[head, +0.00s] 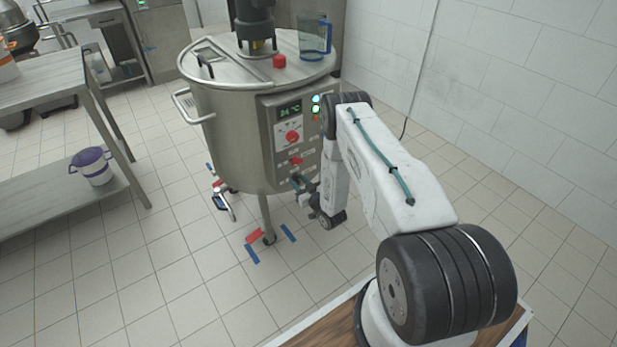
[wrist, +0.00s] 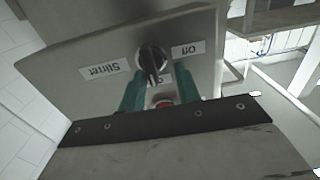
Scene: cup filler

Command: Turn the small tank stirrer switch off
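The stirrer switch is a round black knob (wrist: 152,60) on the grey panel in the wrist view. The upside-down label "Stirrer" (wrist: 104,69) is on its left and "Off" (wrist: 187,49) on its right. A small label below it is partly hidden. I cannot tell for sure which label the knob points to. My gripper (wrist: 161,78) is open, its green fingers apart on either side of the knob's lower part; contact cannot be told. In the head view my gripper (head: 298,183) is at the low part of the panel on the steel tank (head: 232,130); the knob is hidden there.
A red button (wrist: 163,101) shows between my fingers. A clear jug (head: 314,38) stands on the tank lid. A steel table (head: 60,85) is at left. The tiled floor between is mostly free.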

